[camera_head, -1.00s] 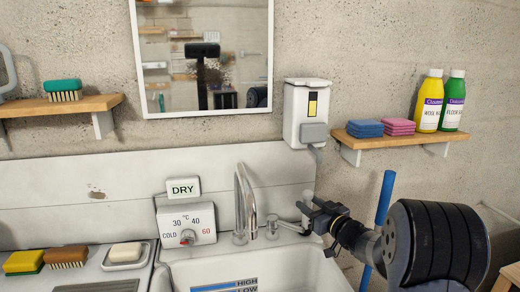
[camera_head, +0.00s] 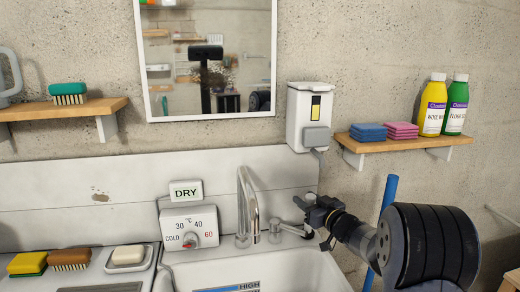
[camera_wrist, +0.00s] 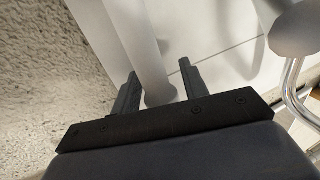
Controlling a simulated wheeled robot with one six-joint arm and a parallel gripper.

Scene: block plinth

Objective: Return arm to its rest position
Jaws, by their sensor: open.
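My gripper (camera_head: 303,204) is at the right of the basin, below the white wall dispenser (camera_head: 312,116) and beside the tap lever (camera_head: 293,231). Its two dark fingers point away from me in the wrist view (camera_wrist: 159,72), spread apart. A pale bar (camera_wrist: 146,50) shows between and beyond them; I cannot tell whether it touches either finger. My arm comes in from the lower right of the head view.
The metal tap (camera_head: 247,205) stands left of my gripper above the white basin (camera_head: 300,268). A blue pole (camera_head: 388,195) rises close to my arm. A wooden shelf (camera_head: 400,144) at right holds sponges and two bottles. The dial panel (camera_head: 189,228) is at left.

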